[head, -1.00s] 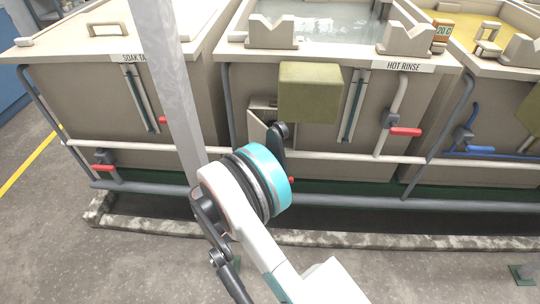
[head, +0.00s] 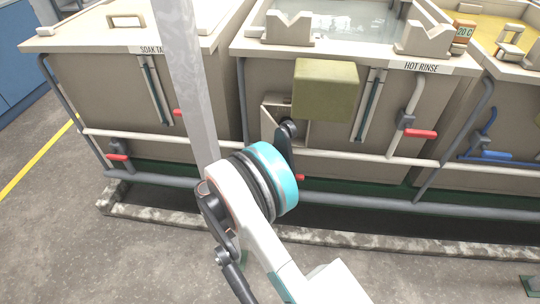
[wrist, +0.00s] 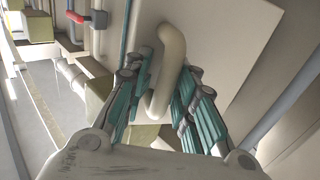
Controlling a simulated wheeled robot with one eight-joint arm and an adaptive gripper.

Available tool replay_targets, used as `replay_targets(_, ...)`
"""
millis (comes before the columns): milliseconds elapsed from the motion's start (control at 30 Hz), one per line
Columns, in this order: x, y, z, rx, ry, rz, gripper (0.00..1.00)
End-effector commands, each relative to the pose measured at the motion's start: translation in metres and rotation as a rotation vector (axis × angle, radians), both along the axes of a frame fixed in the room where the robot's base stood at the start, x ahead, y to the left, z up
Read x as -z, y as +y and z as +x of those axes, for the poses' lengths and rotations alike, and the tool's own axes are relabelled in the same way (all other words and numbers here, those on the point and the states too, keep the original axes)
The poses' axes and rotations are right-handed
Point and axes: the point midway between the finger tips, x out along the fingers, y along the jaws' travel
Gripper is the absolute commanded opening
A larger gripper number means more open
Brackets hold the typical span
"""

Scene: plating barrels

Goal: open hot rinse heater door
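The hot rinse tank (head: 335,165) stands beyond my arm, with its name label (head: 421,67) on the rim. Low on its front, left of an olive box (head: 325,90), a small beige heater door (head: 268,124) stands ajar, angled out from the front. Part of the opening shows beside it. My gripper (head: 290,128) is at this door, and its lower part is hidden by my arm. In the wrist view a beige bar handle (wrist: 172,60) on a flat panel lies between my gripper's teal-padded fingers (wrist: 163,92). The fingers are apart; firm contact cannot be told.
A beige pipe (head: 350,155) and a grey rail (head: 340,200) run along the tank fronts. A red-handled valve (head: 420,133) is to the right. The soak tank (head: 110,85) is at left. Grey floor (head: 60,230) is free at front left.

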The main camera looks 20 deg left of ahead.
Motion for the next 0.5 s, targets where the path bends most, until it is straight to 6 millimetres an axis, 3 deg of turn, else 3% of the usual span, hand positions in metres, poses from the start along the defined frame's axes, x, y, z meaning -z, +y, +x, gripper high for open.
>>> replay_targets(267, -0.008, 0.001, 0.001, -0.001, -0.002, -0.001, 0.23)
replay_targets(500, -0.05, 0.001, 0.001, -0.003, -0.006, -0.005, 0.23)
